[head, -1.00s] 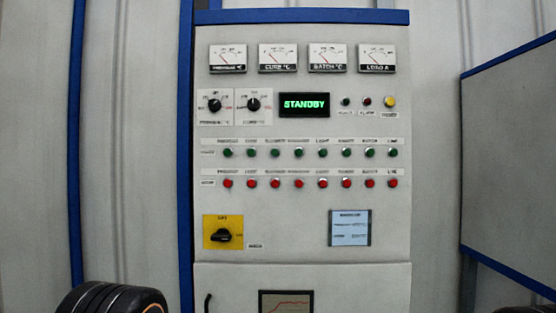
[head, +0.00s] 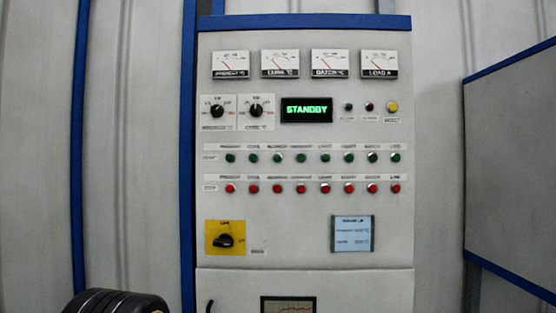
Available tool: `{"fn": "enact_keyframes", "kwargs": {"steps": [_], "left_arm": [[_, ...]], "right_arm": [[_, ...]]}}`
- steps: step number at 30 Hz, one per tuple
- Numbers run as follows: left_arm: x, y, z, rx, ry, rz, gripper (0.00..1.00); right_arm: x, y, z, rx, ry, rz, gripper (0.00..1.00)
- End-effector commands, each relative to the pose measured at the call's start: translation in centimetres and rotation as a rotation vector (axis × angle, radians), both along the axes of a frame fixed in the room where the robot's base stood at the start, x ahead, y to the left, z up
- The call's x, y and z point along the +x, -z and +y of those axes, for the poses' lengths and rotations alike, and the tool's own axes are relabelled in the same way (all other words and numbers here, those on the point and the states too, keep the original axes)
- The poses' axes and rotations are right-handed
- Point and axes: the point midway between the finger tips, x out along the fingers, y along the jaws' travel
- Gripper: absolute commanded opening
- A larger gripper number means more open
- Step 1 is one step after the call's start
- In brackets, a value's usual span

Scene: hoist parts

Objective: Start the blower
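The control panel (head: 306,210) stands upright ahead of me. It has a row of green buttons (head: 301,158) above a row of red buttons (head: 301,188). The small labels over the buttons are too blurred to read with certainty, so I cannot tell which one is the blower's. The display (head: 306,109) reads STANDBY in green. A black rotary switch (head: 225,240) sits on a yellow plate at the lower left. Neither gripper shows in the head view; only a dark, rounded part of my arm shows at the bottom left.
Several gauges (head: 307,64) line the panel's top, with two selector knobs (head: 217,110) and small lamps (head: 369,106) below. A pale notice (head: 352,234) is at the lower right. A blue-framed grey panel (head: 512,165) stands at the right. The space before the buttons is clear.

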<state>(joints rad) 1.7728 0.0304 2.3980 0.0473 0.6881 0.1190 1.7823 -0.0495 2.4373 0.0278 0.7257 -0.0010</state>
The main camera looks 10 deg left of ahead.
Motion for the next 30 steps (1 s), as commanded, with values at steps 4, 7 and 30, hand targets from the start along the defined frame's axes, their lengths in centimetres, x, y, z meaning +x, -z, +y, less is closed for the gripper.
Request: {"fn": "enact_keyframes", "kwargs": {"steps": [4, 7, 30], "left_arm": [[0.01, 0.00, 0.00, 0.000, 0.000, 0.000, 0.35], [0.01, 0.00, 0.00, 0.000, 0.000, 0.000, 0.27], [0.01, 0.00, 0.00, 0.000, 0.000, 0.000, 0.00]], "right_arm": [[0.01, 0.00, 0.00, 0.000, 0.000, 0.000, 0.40], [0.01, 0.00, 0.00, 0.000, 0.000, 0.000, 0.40], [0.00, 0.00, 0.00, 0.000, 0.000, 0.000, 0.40]]}}
